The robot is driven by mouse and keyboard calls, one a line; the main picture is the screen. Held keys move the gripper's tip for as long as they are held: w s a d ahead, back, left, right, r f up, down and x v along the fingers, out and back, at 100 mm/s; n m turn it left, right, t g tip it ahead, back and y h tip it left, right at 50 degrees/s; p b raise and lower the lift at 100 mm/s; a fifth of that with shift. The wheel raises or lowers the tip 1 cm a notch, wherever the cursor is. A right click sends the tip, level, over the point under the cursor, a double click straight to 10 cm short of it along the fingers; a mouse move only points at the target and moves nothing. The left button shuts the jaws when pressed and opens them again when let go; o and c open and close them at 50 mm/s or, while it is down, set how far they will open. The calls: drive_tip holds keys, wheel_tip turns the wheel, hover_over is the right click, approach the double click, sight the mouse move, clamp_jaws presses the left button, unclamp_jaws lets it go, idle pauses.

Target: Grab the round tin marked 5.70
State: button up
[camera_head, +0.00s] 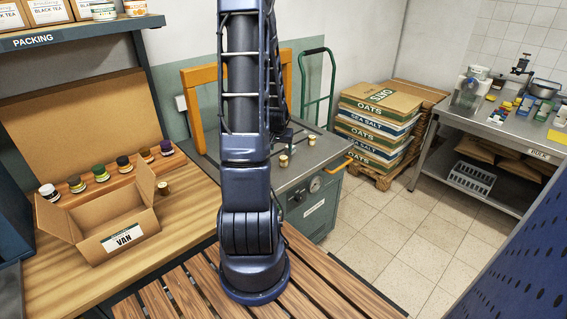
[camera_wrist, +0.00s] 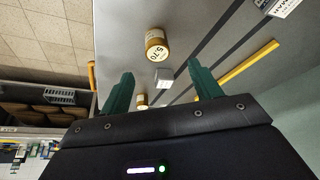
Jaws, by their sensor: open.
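The round tin marked 5.70 (camera_wrist: 156,45) stands on the grey machine top in the wrist view. It has a white lid with dark print, upside down to me, and a tan side. It lies beyond my open fingers, apart from them. My gripper (camera_wrist: 160,72) is open and empty, with green fingers. A second tan tin (camera_wrist: 142,101) is lower, between the fingers, its marking unreadable. In the head view two small tins, a nearer one (camera_head: 283,161) and a farther one (camera_head: 311,140), stand on the machine; I cannot read their lids. My arm hides part of this area.
A small pale cube (camera_wrist: 163,78) sits between the two tins.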

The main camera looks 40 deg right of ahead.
sight(283, 158)
drive_tip(key=x, duration=0.4)
drive_tip(key=shift+d+f, duration=0.1)
drive_tip(key=shift+f, duration=0.3)
drive_tip(key=shift+x, duration=2.7)
drive_tip(key=shift+s, duration=0.2)
drive_tip(key=c, duration=1.1)
drive_tip(key=shift+o, duration=0.2)
drive_tip(key=shift+r, duration=0.1)
